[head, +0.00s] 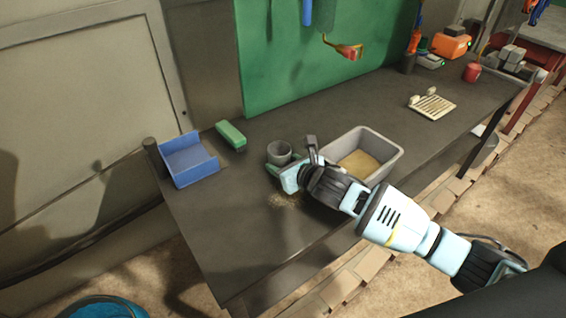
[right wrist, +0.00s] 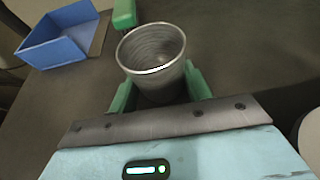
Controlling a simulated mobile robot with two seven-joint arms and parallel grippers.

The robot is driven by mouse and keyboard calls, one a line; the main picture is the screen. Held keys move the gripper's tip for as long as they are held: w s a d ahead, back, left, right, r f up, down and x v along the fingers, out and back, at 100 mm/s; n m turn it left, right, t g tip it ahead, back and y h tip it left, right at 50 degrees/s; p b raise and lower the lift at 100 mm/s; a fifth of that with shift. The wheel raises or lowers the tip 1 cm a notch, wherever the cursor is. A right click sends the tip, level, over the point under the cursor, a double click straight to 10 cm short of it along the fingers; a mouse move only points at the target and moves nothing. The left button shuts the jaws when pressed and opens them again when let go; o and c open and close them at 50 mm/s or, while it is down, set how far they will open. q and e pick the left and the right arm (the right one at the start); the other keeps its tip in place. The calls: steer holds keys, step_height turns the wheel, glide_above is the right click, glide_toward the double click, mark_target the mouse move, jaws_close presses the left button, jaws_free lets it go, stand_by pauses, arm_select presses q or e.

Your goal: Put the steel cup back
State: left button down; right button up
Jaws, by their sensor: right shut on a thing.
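The steel cup (head: 279,151) is grey, round and roughly upright near the left part of the dark workbench. In the right wrist view its open rim and ridged inside face show, and the cup (right wrist: 152,50) sits between two green fingers. My right gripper (head: 284,164) is shut on the cup, one finger on each side of its lower part; the gripper also shows in the right wrist view (right wrist: 160,90). The cup's base is hidden, so I cannot tell if it touches the bench. My left gripper is not in view.
A grey tub (head: 391,157) with brown grainy material stands right of the cup. A blue open bin (head: 190,162) and a green block (head: 231,135) stand to the left. Brown grains (head: 283,201) lie on the workbench (head: 225,225), whose front left is otherwise clear.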

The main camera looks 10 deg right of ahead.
steer(key=o, duration=1)
steer(key=shift+r, duration=0.15)
steer(key=shift+s+d+r, duration=0.15)
steer(key=shift+s+d, duration=0.05)
steer(key=shift+s, duration=0.2)
steer(key=p+v, duration=0.1)
steer(key=v, duration=0.8)
steer(key=shift+s+d+r, duration=0.15)
steer(key=shift+s, duration=0.15)
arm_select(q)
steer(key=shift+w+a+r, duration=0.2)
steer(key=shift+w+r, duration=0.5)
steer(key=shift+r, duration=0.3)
arm_select(e)
steer(key=shift+s+d+r, duration=0.2)
steer(key=shift+s+r, duration=0.05)
steer(key=shift+s, duration=0.35)
